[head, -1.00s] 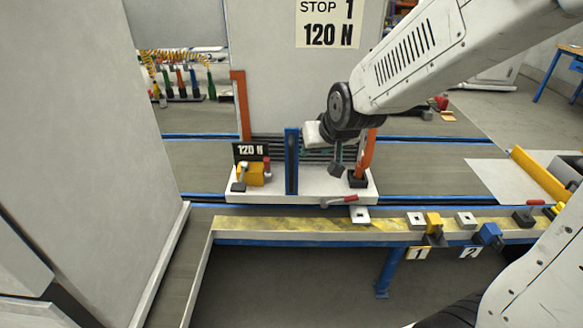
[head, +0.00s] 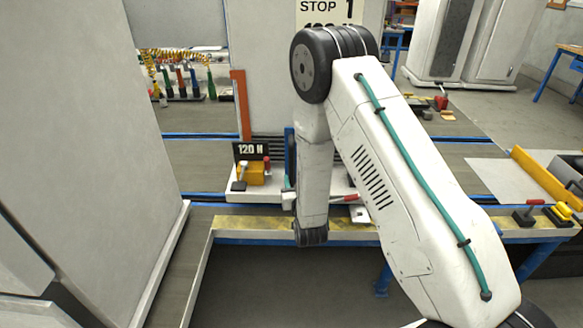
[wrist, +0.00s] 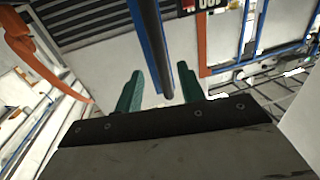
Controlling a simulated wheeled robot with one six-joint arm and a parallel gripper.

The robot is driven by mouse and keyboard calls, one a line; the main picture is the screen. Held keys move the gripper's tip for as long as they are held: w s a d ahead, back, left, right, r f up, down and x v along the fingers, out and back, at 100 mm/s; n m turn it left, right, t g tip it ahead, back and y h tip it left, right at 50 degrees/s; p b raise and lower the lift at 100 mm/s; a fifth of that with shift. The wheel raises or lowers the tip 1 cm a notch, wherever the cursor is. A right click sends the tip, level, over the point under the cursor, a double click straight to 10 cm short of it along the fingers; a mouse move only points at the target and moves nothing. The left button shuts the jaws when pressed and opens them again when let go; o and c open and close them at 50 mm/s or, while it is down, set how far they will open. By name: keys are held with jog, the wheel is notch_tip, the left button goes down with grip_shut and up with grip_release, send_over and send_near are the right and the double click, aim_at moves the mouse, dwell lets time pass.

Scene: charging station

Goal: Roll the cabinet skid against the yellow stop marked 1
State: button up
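The cabinet skid is a white platform (head: 235,197) carrying a tall grey cabinet (head: 270,75) with a "STOP 1" sheet. A blue upright post (head: 288,150) stands at its front, partly covered by my arm. In the wrist view the post (wrist: 148,35) and a dark bar beside it run down toward the space between my green fingers. My gripper (wrist: 160,75) is open, with the fingers apart; I cannot tell whether either touches the post. My arm hides most of the gripper in the head view. The yellow stop marked 1 is hidden behind my arm.
A rail (head: 240,224) with worn yellow paint runs in front of the skid. A black clamp with a red handle (head: 528,214) and a yellow piece (head: 563,212) sit at its right end. A large pale cabinet (head: 90,130) stands close on the left.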

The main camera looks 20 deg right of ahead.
aim_at(292, 168)
jog(key=w, duration=0.5)
jog(key=w+d, duration=0.1)
jog(key=w, duration=0.1)
jog(key=shift+w, duration=0.2)
grip_shut()
